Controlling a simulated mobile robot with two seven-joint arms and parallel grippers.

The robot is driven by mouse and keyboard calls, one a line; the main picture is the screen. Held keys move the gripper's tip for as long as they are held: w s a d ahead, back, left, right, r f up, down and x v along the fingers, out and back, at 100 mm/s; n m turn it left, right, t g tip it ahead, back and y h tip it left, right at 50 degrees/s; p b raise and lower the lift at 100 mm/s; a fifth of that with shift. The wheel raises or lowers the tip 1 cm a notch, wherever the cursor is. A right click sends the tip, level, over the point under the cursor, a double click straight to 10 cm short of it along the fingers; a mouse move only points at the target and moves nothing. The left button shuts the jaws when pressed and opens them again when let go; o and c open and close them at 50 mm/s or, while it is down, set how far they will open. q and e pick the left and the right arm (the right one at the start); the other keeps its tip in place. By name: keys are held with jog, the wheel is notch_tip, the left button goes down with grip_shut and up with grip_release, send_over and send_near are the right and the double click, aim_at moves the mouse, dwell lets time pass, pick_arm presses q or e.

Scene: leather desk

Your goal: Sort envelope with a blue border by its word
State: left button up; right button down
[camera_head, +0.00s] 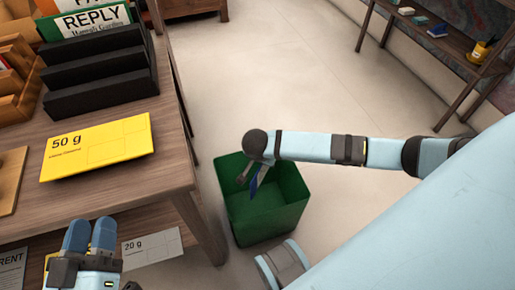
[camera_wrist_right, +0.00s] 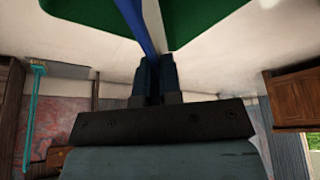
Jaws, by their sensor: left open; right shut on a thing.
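The envelope with a blue border shows only as a thin, edge-on blue strip (camera_head: 254,187) in the head view; its word cannot be read. My right gripper (camera_wrist_right: 153,62) is shut on it above the open green bin (camera_head: 290,190). In the right wrist view the envelope's blue edge (camera_wrist_right: 134,24) runs up from between the fingers, with the green bin walls around it. My left gripper (camera_head: 90,237) is open and empty by the desk's front edge at bottom left.
The wooden desk (camera_head: 110,195) holds a yellow "50 g" envelope (camera_head: 115,152) and a black stepped rack (camera_head: 105,85) with a green-bordered "REPLY" envelope (camera_head: 85,22). A "20 g" envelope (camera_head: 150,248) lies lower, beside the desk leg. Floor behind the bin is clear.

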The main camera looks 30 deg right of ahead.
pick_arm(q)
jog(key=shift+d+f+g+b, duration=0.1)
jog(key=shift+f+g+b, duration=0.45)
jog(key=shift+f, duration=0.8)
pick_arm(e)
jog(key=shift+f, duration=1.05)
jog(key=c, duration=1.2)
grip_release()
pick_arm(q)
jog(key=shift+r, duration=0.1)
pick_arm(e)
jog(key=p+v, duration=0.4)
jog(key=v, duration=0.6)
jog(key=shift+a+r, duration=0.1)
jog(key=shift+r, duration=0.25)
pick_arm(q)
jog(key=shift+t+y, duration=0.4)
jog(key=shift+t, duration=0.55)
jog(key=r, duration=0.4)
jog(key=shift+a+r+p, duration=0.2)
jog(key=shift+a+p, duration=0.15)
jog(key=shift+a, duration=0.05)
pick_arm(e)
jog(key=v, duration=0.3)
jog(key=shift+s, duration=0.2)
